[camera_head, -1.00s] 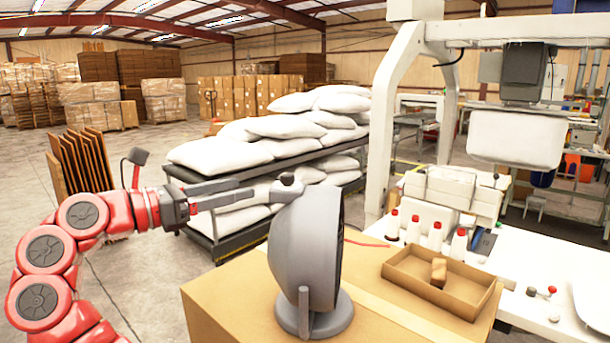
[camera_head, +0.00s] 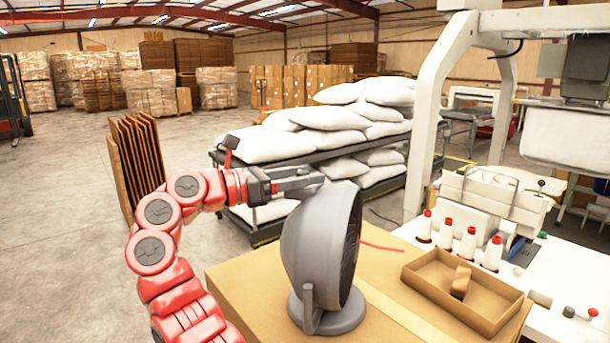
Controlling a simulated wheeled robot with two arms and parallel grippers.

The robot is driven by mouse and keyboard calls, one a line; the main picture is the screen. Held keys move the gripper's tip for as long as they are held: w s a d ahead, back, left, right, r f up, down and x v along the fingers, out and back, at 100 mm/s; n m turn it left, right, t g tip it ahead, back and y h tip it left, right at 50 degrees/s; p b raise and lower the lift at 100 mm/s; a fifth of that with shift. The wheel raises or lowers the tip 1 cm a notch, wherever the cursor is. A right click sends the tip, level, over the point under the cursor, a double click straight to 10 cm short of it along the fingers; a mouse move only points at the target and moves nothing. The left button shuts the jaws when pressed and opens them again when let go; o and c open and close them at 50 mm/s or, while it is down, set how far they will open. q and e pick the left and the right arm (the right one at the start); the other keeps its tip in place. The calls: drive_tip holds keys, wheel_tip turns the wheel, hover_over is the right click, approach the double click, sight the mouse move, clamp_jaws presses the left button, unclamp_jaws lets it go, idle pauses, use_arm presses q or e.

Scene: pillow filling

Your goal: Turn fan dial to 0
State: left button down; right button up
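A grey desk fan (camera_head: 315,245) stands on a round base on a cardboard box, its rounded back towards the left and its grille facing right. Its dial is not clearly visible; the top of the fan is partly hidden by my gripper.
The cardboard box (camera_head: 245,290) also bears an open tray (camera_head: 460,300) with a small brown block (camera_head: 461,281). Several red-capped bottles (camera_head: 468,245) stand on the white table at right. White sacks (camera_head: 330,120) lie on a rack behind. Open floor lies at left.

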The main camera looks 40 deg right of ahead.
clamp_jaws()
